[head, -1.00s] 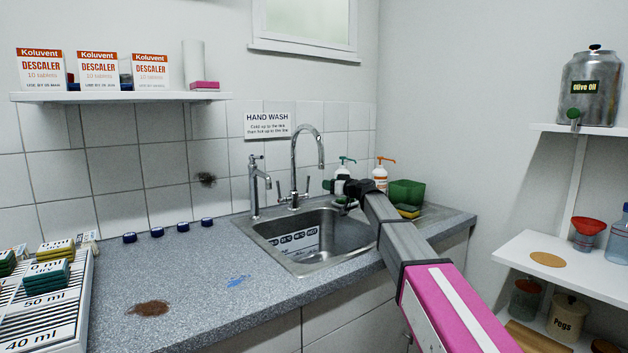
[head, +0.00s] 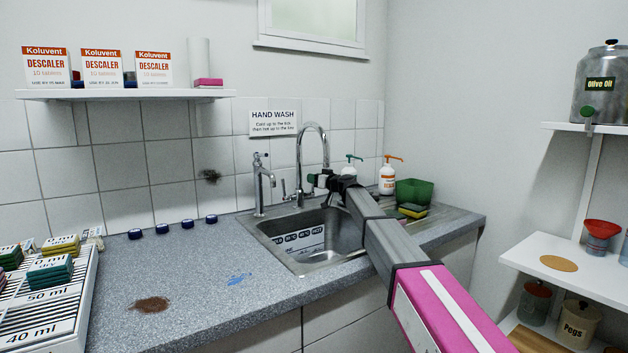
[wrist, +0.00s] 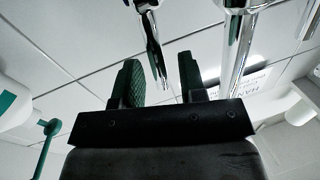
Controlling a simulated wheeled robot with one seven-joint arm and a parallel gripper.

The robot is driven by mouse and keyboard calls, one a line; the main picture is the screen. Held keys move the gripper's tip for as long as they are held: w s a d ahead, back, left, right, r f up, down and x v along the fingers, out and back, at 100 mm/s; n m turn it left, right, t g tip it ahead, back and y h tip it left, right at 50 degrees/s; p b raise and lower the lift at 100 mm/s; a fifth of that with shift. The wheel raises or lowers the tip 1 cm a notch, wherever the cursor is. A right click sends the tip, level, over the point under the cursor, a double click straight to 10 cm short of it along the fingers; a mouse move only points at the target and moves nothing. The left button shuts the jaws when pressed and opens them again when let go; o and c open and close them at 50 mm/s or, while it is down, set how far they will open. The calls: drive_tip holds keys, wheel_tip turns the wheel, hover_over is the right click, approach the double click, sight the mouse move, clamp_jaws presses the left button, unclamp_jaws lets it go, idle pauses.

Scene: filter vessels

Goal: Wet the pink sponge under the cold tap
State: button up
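My gripper (head: 318,181) is at the tall gooseneck tap (head: 325,145), above the sink's back edge. In the wrist view my gripper (wrist: 158,66) is open. A slim chrome lever (wrist: 154,50) shows between its fingers, with gaps on both sides; nothing is clamped. A shorter chrome pillar tap (head: 259,185) stands to the left. I cannot tell which tap is cold. A pink block (head: 208,82), apparently the pink sponge, lies on the wall shelf beside a white roll. The steel sink (head: 345,240) has a printed scale inside; no sponge shows in its visible part.
Two pump bottles (head: 387,177), a green tub (head: 413,192) and a yellow-green sponge (head: 412,210) stand right of the sink. A rack (head: 50,320) with several sponges is at left. Blue caps (head: 161,229) line the counter back. The counter's middle is mostly clear, with stains.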

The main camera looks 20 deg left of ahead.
drive_tip(key=shift+w+a, duration=0.25)
drive_tip(key=shift+a, duration=0.15)
clamp_jaws()
drive_tip(key=shift+s+d, duration=0.1)
drive_tip(key=shift+s+d+f+n+t+y, duration=0.1)
drive_tip(key=shift+s+d+n+t+y, duration=0.2)
drive_tip(key=shift+y, duration=0.35)
drive_tip(key=shift+s+d+f+n+t+y, duration=0.1)
drive_tip(key=shift+s+d+t+y, duration=0.25)
drive_tip(key=shift+y, duration=0.3)
